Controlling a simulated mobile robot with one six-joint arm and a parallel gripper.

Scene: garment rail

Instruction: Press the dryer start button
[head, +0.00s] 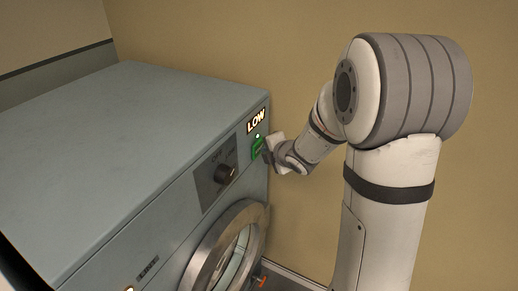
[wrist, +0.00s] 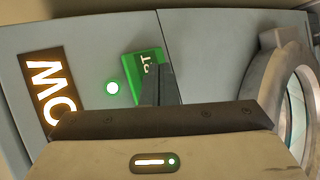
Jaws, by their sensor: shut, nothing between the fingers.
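The dryer (head: 130,130) is a grey-blue box filling the left of the head view. My gripper (head: 265,156) is at the button in the head view. In the wrist view its dark shut fingers (wrist: 159,74) cover part of the button. I cannot tell whether they touch it.
A panel with a dark dial (head: 225,173) lies left of the button. The round metal door (head: 205,265) is below it, its ring also in the wrist view (wrist: 262,75). A tan wall (head: 200,40) stands behind. An orange item (head: 262,281) is near the floor.

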